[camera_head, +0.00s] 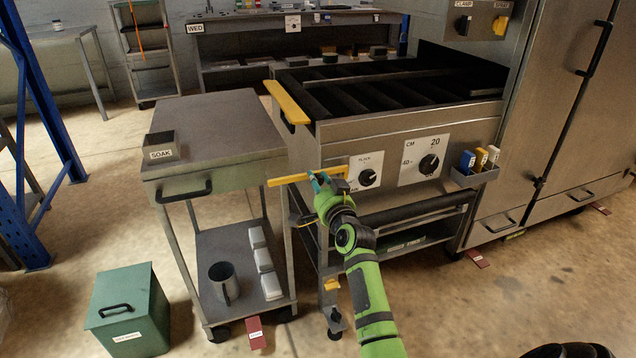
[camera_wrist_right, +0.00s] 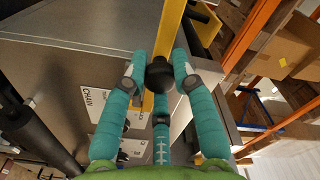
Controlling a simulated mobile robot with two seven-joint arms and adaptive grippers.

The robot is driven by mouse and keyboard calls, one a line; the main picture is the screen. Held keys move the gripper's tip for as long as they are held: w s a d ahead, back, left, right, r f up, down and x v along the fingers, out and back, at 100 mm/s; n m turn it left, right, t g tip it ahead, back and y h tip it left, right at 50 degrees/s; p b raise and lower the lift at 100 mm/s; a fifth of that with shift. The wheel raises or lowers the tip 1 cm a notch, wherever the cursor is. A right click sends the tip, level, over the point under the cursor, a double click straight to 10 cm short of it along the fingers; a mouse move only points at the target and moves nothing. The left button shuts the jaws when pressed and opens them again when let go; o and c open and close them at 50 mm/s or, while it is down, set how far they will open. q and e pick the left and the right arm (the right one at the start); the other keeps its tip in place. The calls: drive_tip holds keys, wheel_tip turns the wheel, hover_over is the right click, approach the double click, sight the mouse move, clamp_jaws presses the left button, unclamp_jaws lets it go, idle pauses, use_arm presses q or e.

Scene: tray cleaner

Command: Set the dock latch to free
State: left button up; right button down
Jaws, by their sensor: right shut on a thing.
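A yellow bar (camera_head: 290,179), which looks like the dock latch lever, lies nearly level at the front left corner of the roller table. It also shows in the right wrist view (camera_wrist_right: 168,32), with a round black knob (camera_wrist_right: 158,74) on it. My right gripper (camera_head: 322,183) has teal fingers and is at the bar, just left of the small dial. In the wrist view the fingers of this gripper (camera_wrist_right: 160,82) are closed around the black knob. The fingers hide part of the bar and knob. I cannot read any latch marking. My left gripper is not in view.
The roller table (camera_head: 334,131) carries a small dial (camera_head: 367,177) and a larger dial (camera_head: 429,163) right of my gripper. A grey cart (camera_head: 215,115) stands close on the left. A green bin (camera_head: 126,310) is on the floor. Steel cabinets (camera_head: 560,110) stand on the right.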

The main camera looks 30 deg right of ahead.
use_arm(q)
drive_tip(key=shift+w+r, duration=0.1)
use_arm(e)
drive_tip(key=shift+a, duration=0.1)
drive_tip(key=shift+r+n+p, duration=0.2)
drive_tip(key=shift+n+p, duration=0.1)
drive_tip(key=shift+p, duration=0.2)
drive_tip(key=shift+a+r+n+p, duration=0.1)
drive_tip(key=shift+r+n+p, duration=0.45)
drive_tip(key=shift+p, duration=0.25)
drive_tip(key=r+n+p, duration=0.1)
drive_tip(key=p, duration=0.1)
drive_tip(key=r+n+p, duration=0.2)
drive_tip(key=shift+w+a+r+p, duration=0.15)
drive_tip(key=shift+a+p, duration=0.25)
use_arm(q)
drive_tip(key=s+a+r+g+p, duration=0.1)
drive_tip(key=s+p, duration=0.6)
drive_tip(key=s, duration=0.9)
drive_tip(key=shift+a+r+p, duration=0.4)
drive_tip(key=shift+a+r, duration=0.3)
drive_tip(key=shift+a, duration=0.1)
use_arm(e)
drive_tip(key=w+a+r+n, duration=0.1)
drive_tip(key=a+r+n, duration=0.4)
drive_tip(key=n, duration=0.4)
drive_tip(key=shift+w+a, duration=0.2)
drive_tip(key=shift+a, duration=0.3)
drive_tip(key=shift+a+n, duration=0.1)
drive_tip(key=shift+n, duration=0.15)
